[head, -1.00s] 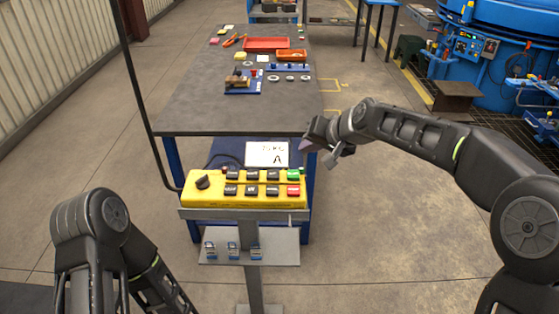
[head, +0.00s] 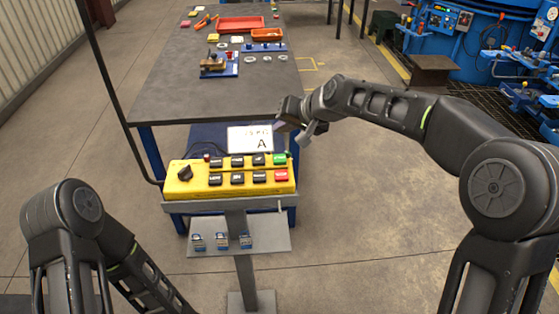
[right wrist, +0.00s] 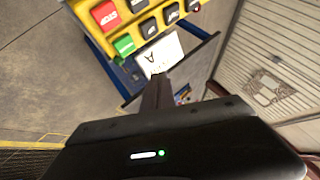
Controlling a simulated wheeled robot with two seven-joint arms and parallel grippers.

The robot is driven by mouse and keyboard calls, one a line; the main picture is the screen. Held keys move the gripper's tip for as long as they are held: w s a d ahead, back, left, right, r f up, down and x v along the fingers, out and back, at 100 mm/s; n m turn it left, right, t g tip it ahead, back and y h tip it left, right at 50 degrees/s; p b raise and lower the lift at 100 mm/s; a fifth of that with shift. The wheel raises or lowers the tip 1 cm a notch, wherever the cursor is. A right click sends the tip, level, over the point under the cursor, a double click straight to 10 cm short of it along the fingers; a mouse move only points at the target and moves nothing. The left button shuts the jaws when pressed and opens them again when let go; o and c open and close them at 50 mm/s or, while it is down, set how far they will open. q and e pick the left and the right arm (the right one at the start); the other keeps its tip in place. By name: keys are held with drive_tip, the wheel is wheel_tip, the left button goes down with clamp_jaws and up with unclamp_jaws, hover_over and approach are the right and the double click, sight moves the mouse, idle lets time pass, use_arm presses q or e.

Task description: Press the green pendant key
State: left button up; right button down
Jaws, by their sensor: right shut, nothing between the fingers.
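The yellow pendant (head: 205,188) lies on a grey stand, with a black knob at left and two rows of keys. The green key (head: 280,160) is at the right end of its back row, above the red key (head: 281,175). The green key also shows in the right wrist view (right wrist: 124,45), beside the red stop key. My right gripper (head: 281,123) is shut and empty. In the head view it appears just above the green key, apart from it. Its closed fingers (right wrist: 157,88) point toward the white card. My left gripper is out of view; only my left arm shows.
A white card (head: 250,139) marked A stands behind the pendant. The workbench (head: 180,95) beyond holds red trays, rings and a blue fixture. A small shelf (head: 270,236) with several padlocks is below the pendant. A black cable (head: 113,100) runs at left. Open floor lies right.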

sight(282, 160)
drive_tip(key=shift+f+b, duration=2.3)
drive_tip(key=shift+f, duration=1.1)
drive_tip(key=shift+f, duration=0.1)
drive_tip(key=shift+f+b, duration=0.35)
drive_tip(key=shift+b, duration=0.05)
drive_tip(key=shift+f+b, duration=0.45)
drive_tip(key=shift+r, duration=0.1)
drive_tip(key=shift+r+p, duration=0.65)
drive_tip(key=shift+r, duration=0.15)
drive_tip(key=shift+r, duration=0.1)
drive_tip(key=shift+r+p, duration=1.85)
drive_tip(key=shift+r, duration=0.55)
